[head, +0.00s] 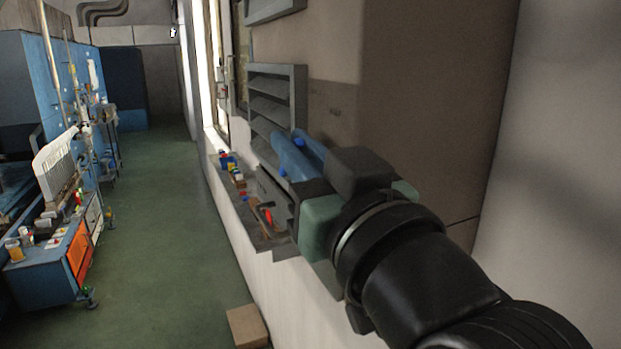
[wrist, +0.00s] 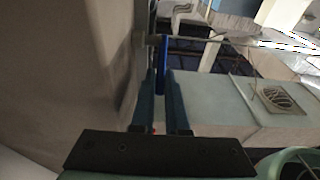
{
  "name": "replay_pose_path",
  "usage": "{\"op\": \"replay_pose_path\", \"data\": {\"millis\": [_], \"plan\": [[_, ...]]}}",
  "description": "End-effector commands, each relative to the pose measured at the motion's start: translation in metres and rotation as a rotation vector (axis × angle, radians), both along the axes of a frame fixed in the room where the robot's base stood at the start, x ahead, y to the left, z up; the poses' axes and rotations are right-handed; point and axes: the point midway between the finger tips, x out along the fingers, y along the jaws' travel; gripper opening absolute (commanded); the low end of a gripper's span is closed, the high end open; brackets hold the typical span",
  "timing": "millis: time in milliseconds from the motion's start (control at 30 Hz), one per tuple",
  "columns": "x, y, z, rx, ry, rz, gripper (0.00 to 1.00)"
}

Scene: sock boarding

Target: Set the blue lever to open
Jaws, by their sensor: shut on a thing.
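The blue lever (wrist: 161,66) shows in the wrist view as a narrow bright blue bar standing between my two fingertips. My gripper (wrist: 161,84) is shut on it, one finger on each side. In the head view my gripper (head: 290,156) reaches to the louvred grey panel on the wall. Small bright blue bits of the lever (head: 299,142) show by the fingers there. The rest of the lever is hidden behind the fingers, and its exact angle cannot be told.
A grey louvred vent (head: 276,100) is on the wall just beyond my gripper. A ledge (head: 262,236) below holds small coloured items. A cardboard box (head: 247,326) is on the floor. A cluttered blue workbench (head: 45,275) stands left. The green floor (head: 165,240) between is clear.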

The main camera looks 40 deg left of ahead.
Motion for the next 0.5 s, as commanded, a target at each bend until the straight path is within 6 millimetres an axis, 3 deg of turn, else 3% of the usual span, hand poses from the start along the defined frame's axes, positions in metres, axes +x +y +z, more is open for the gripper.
{"op": "replay_pose_path", "data": {"millis": [33,500], "plan": [[-0.0010,-0.0008,-0.0120,0.034,-0.017,0.002,0.00],[-0.0043,-0.0084,-0.0200,0.300,-0.125,0.002,0.00]]}}
